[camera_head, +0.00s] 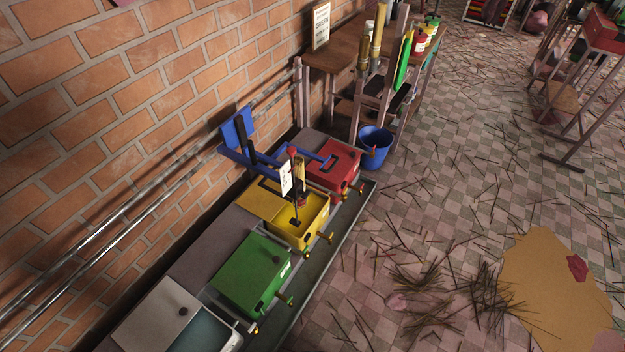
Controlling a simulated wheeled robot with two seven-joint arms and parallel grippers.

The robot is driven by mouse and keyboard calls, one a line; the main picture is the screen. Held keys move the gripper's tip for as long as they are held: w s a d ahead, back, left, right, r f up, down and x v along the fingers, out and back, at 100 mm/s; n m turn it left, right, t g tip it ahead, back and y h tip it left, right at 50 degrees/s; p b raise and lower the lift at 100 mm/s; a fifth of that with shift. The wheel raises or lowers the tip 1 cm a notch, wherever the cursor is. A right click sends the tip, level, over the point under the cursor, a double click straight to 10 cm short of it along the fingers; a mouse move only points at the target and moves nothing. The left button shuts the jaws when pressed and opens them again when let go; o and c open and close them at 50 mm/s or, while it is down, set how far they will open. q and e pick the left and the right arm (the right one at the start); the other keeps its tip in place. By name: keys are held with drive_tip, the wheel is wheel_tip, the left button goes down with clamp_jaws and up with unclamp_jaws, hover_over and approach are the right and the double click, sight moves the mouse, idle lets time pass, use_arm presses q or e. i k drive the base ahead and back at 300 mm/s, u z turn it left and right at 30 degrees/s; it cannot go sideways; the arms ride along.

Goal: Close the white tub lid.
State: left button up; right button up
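The white tub (236,340) stands at the bottom left, at the near end of a row of coloured tubs, and the picture edge cuts it off. Its pale lid (158,318), with a small dark knob, lies back on the wall side. The tub is open and its teal-grey inside shows beside the lid. Neither of my grippers is in view.
A green lidded tub (250,275), an open yellow tub (312,222) and a red lidded tub (335,165) continue the row. Metal pipes (120,240) run along the brick wall. Brass taps stick out on the right. Sticks litter the tiled floor (400,215).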

sight(158, 320)
drive_tip(key=u, duration=1.45)
drive_tip(key=k, duration=1.15)
drive_tip(key=u, duration=0.3)
drive_tip(key=i, duration=0.6)
drive_tip(key=u, duration=0.2)
